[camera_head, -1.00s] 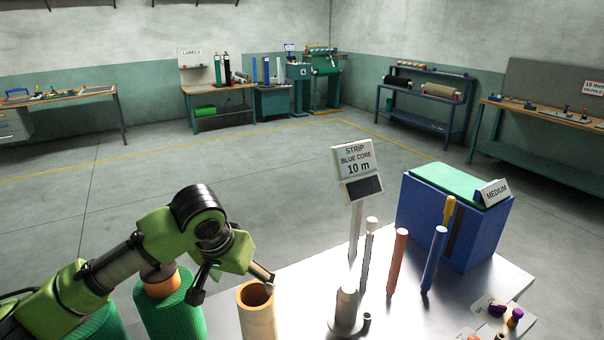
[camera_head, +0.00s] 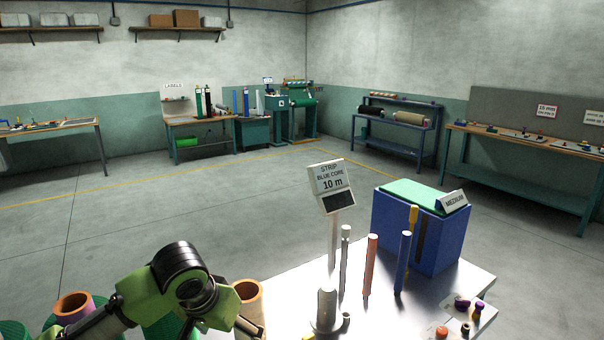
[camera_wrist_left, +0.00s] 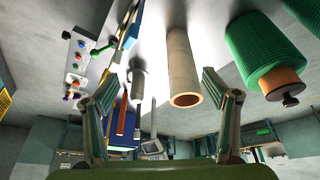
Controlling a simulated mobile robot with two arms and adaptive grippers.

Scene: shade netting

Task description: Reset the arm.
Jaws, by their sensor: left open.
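My left arm (camera_head: 180,285) comes in from the lower left of the head view, bent over the near edge of the table. Its gripper sits at the bottom edge there, mostly cut off. In the left wrist view my left gripper (camera_wrist_left: 160,80) is open, its two fingers wide apart with nothing held. A tan tube (camera_wrist_left: 184,70) shows beyond the fingers, apart from them. It also stands beside the arm in the head view (camera_head: 249,297). My right gripper is in neither view.
The metal table (camera_head: 460,275) holds a sign stand (camera_head: 331,180), upright rods (camera_head: 371,262) and a blue box (camera_head: 400,225). Green rolls (camera_wrist_left: 258,50) are close to the left arm. An orange tube (camera_head: 73,304) is at lower left. Open floor lies beyond the table.

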